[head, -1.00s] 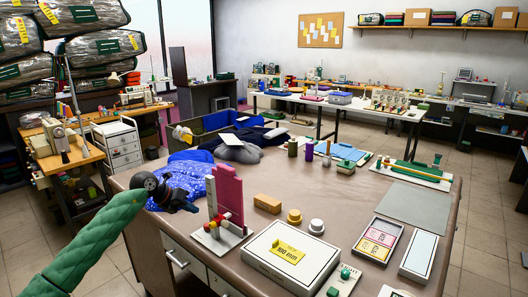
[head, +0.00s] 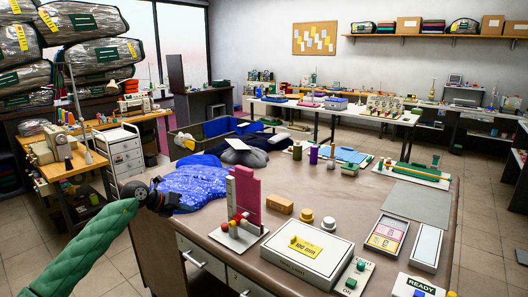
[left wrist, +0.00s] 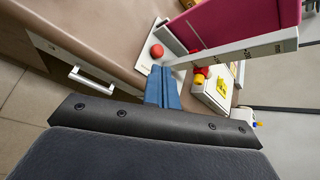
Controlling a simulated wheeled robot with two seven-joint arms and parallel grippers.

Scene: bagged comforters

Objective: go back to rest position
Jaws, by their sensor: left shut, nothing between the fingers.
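My left gripper (head: 166,201) is at the left edge of the brown table (head: 330,205), in front of the blue patterned cloth (head: 200,188). In the left wrist view its blue fingers (left wrist: 163,90) are together and empty. A small white stand with a tall pink panel (head: 247,196) stands just right of the gripper, and the panel (left wrist: 235,25) also shows in the left wrist view. I cannot tell whether the gripper touches the cloth. My right gripper is out of view.
Stacked bagged comforters (head: 95,50) are at the back left. A white drawer cart (head: 125,155) stands left of the table. Open floor lies at the left.

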